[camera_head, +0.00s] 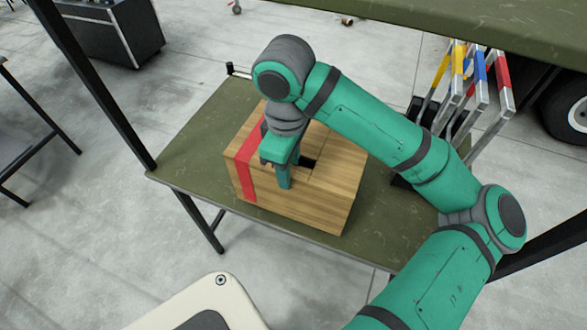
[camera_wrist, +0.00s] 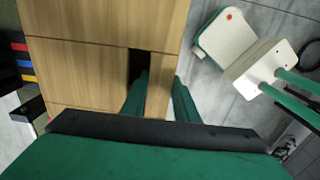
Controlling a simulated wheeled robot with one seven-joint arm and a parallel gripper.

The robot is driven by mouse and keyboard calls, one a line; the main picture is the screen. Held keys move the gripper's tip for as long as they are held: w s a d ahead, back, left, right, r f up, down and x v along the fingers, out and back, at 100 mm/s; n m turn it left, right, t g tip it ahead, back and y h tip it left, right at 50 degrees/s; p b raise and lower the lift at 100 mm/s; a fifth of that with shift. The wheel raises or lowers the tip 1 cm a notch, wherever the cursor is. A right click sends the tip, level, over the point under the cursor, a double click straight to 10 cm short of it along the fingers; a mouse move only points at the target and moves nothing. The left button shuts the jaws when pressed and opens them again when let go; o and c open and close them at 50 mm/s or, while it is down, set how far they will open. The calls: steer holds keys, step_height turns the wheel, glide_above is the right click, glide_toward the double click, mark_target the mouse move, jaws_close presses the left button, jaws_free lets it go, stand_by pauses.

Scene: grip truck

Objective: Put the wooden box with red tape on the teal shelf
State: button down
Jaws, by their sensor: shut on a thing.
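The wooden box (camera_head: 305,202) has a red tape band (camera_head: 247,177) near its left end. It sits on an olive-green table-like surface (camera_head: 185,150). My gripper (camera_head: 293,172) is over the box and shut on its upper wall, with one finger outside the front face and the other in a dark slot in the top. In the wrist view, the box (camera_wrist: 85,70) fills the left and middle, and my gripper's fingers (camera_wrist: 160,95) straddle the strip beside the slot. I cannot make out a teal shelf in either view.
Another olive-green surface (camera_head: 490,25) hangs above at the top right. Dark posts (camera_head: 95,80) stand at the left. Bars with yellow, blue and red bands (camera_head: 470,90) stand to the right, near a wheel (camera_head: 568,112). A dark cabinet (camera_head: 110,30) is behind.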

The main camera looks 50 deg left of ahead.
step_height(320, 180, down, 3)
steer(key=shift+r, duration=0.1)
stand_by(0.4)
steer(key=c, duration=1.4)
jaws_free()
steer(key=shift+f, duration=0.25)
steer(key=shift+d, duration=0.1)
steer(key=shift+r, duration=0.15)
